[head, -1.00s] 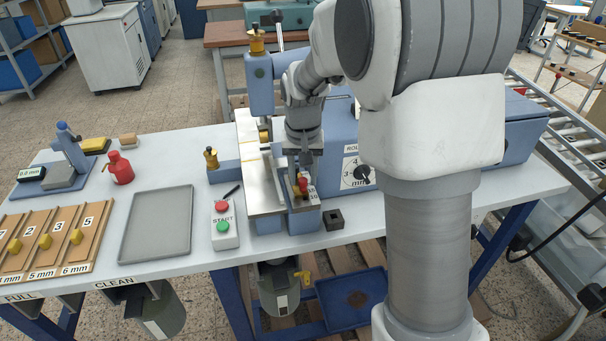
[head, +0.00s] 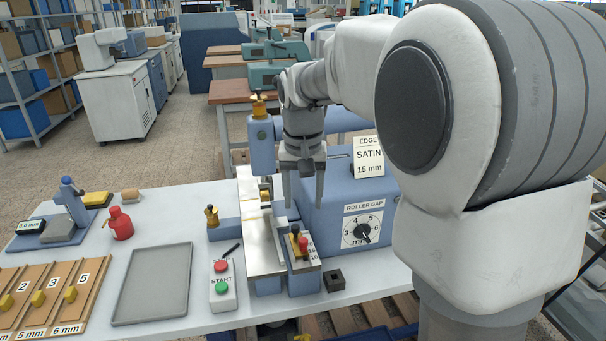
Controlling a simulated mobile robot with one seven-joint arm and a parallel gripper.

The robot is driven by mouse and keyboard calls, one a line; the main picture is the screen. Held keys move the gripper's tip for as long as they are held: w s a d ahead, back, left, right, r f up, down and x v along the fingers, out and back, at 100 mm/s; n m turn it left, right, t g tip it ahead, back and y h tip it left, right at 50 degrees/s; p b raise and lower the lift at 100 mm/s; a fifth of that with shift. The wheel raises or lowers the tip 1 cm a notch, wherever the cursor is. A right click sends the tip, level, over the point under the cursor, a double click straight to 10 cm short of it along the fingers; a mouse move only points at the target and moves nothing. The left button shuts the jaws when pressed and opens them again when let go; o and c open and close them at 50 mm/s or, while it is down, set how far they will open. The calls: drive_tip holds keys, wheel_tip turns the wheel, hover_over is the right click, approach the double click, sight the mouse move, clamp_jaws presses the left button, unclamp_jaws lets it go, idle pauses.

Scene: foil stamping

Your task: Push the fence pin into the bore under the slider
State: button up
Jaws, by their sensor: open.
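My gripper (head: 303,202) hangs above the near end of the machine with its two fingers pointing down. It is open and empty, apart from the parts below. Below it, a red-topped pin (head: 303,243) stands beside a small brass slider piece (head: 295,231) on the blue block with a scale plate (head: 312,257). I take the red-topped one as the fence pin. How deep it sits is too small to tell. The bore under the slider is hidden.
The machine (head: 343,205) carries a roller gap dial (head: 361,231) and an edge card (head: 369,162). A small dark square block (head: 333,280) lies at the table's front edge. A start button box (head: 222,285) and a grey tray (head: 153,284) are to the left.

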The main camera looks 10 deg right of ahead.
drive_tip(key=r, duration=0.5)
drive_tip(key=shift+s+a+r, duration=0.15)
drive_tip(key=shift+s+r, duration=0.05)
drive_tip(key=shift+s, duration=0.2)
drive_tip(key=s+f+n+t, duration=0.1)
drive_tip(key=s+f+t, duration=0.1)
drive_tip(key=s, duration=0.9)
drive_tip(key=s+f+n+t, duration=0.1)
drive_tip(key=s+f+n, duration=0.1)
drive_tip(key=s, duration=0.9)
drive_tip(key=shift+s+d+t, duration=0.3)
drive_tip(key=shift+d+t, duration=0.1)
drive_tip(key=shift+r, duration=0.1)
idle(0.5)
